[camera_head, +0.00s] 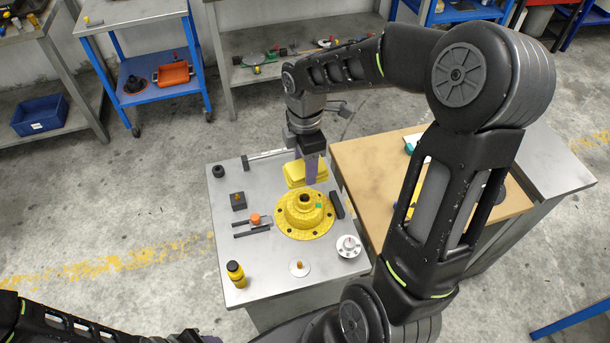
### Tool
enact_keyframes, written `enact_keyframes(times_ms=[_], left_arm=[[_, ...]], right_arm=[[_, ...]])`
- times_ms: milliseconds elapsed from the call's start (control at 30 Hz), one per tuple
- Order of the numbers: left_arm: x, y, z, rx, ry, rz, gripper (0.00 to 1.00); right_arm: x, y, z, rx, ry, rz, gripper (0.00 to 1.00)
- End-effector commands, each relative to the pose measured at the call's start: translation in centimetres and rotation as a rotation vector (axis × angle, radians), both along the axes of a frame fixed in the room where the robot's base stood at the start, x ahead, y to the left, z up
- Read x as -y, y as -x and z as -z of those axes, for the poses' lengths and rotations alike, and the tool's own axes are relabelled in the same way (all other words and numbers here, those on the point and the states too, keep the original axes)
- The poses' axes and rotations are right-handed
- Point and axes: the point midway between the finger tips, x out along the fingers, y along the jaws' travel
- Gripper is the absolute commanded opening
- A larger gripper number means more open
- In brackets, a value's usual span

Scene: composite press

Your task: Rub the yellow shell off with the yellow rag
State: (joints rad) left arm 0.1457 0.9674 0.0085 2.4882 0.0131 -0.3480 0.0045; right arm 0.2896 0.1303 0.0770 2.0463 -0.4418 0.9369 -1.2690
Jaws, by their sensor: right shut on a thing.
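The yellow shell (292,219) is a round flanged piece with a raised hub, on the metal table just below the middle of the head view. The yellow rag (294,178) is a folded block behind the shell's hub. My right gripper (311,176) points down and is shut on the rag, at the far side of the shell. Whether the rag touches the shell cannot be told. A small green spot shows on the shell. My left gripper (190,338) is at the bottom edge, mostly cut off, so its jaws cannot be read.
On the metal table (222,210) stand a yellow bottle (236,274), a white flanged piece (348,246), a white disc (299,268), a dark block (238,201) and dark bars. A wooden-topped table (350,155) adjoins on the right, partly behind my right arm.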

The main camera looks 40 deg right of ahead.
Motion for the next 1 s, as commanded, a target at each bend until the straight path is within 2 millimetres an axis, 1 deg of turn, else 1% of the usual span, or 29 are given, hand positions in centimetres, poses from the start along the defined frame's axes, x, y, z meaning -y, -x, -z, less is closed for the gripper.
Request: enact_keyframes(times_ms=[33, 100, 300, 500, 700, 1000], left_arm=[[-0.1, 0.2, 0.2, -0.009, -0.005, -0.001, 0.46], [-0.1, 0.2, 1.0, -0.007, -0.004, -0.001, 0.46], [0.1, 0.1, 2.6, 0.0, 0.001, 0.0, 0.46], [0.2, -0.1, 3.7, 0.007, 0.004, 0.002, 0.46], [0.2, -0.2, 4.0, 0.01, 0.007, 0.003, 0.46], [0.2, -0.2, 4.0, 0.01, 0.007, 0.003, 0.46]], right_arm=[[0.0, 0.0, 0.0, 0.0, 0.0, 0.0, 0.07], [0.0, 0.0, 1.0, -0.001, 0.0, 0.0, 0.07], [0.0, 0.0, 3.2, -0.001, 0.0, 0.0, 0.07], [0.0, 0.0, 5.0, 0.0, 0.0, 0.0, 0.07], [0.0, 0.0, 5.7, 0.0, 0.0, 0.0, 0.07], [0.0, 0.0, 5.7, 0.0, 0.0, 0.0, 0.07]])
